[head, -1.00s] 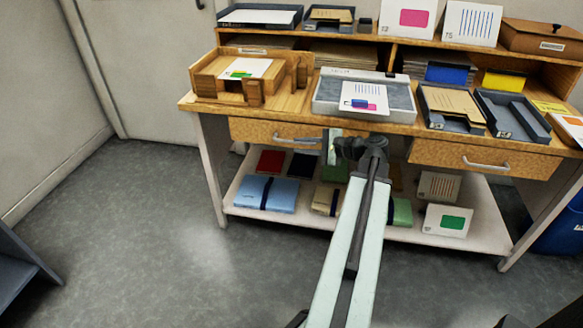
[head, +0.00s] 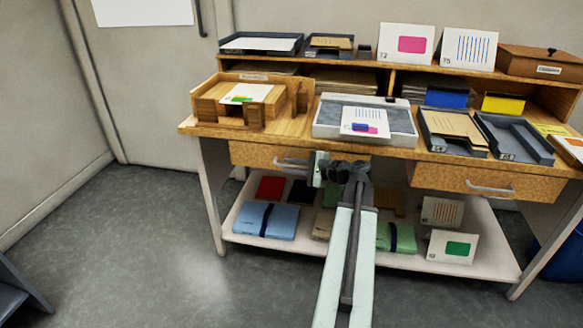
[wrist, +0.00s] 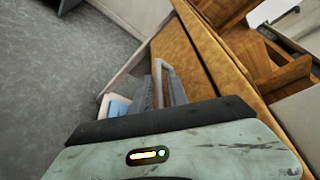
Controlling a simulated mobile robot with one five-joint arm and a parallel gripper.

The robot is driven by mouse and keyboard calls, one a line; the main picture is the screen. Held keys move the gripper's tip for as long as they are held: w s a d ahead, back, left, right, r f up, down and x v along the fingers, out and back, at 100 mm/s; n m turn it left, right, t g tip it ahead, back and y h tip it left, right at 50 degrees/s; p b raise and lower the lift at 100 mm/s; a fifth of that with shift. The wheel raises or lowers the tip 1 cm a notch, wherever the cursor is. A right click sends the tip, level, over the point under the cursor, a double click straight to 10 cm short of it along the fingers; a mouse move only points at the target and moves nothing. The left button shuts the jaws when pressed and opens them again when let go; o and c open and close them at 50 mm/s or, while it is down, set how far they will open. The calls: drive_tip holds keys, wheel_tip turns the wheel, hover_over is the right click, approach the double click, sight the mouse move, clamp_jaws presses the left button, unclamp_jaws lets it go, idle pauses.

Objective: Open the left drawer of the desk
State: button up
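The desk's left drawer (head: 258,154) has a light wooden front with a pale bar handle (head: 291,162). Its front looks flush under the desk top, so it appears closed. My gripper (head: 314,168) is at the right part of this handle in the head view and hides some of the drawer front. In the wrist view the handle (wrist: 159,76) stands out from the drawer front (wrist: 190,62). The dark fingers of my gripper (wrist: 162,94) lie on either side of the bar and look open. Whether they touch it is unclear.
A grey tray (head: 330,131) and a wooden organiser (head: 205,105) stand on the desk top. A lower shelf (head: 330,249) holds books and cards.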

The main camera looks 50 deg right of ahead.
drive_tip(key=shift+c, duration=0.3)
clamp_jaws()
idle(1.1)
